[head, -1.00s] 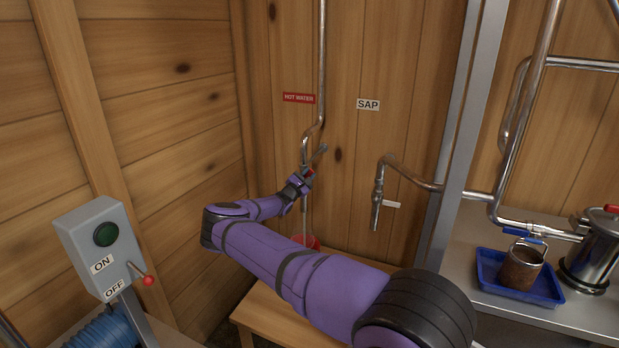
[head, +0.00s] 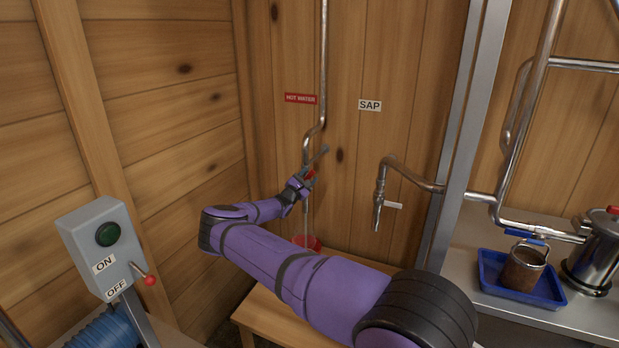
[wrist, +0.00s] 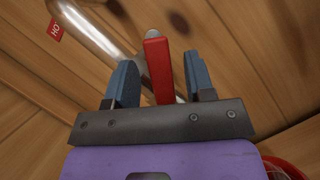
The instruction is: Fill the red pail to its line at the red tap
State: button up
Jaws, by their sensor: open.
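The red tap is on the steel pipe under the HOT WATER sign (head: 300,99). Its red lever (wrist: 158,68) stands between my gripper's two blue fingers in the wrist view, with a gap visible on each side. My gripper (head: 307,178) is open at the tap. A thin pale vertical line, seemingly running water, drops from the tap to the red pail (head: 313,243). The pail is on the wooden bench (head: 262,312), partly hidden behind my arm. Its rim shows at the wrist view's lower right corner (wrist: 284,170). Its fill line and water level are hidden.
A sap tap (head: 377,212) hangs to the right, beside a steel post (head: 458,150). A blue tray (head: 490,283) with a brown cup and a steel pot (head: 598,255) stand on the right counter. An ON/OFF switch box (head: 95,245) is at left.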

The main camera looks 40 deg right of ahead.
jog(key=v, duration=0.9)
jog(key=shift+a, duration=0.4)
jog(key=shift+s+f, duration=0.1)
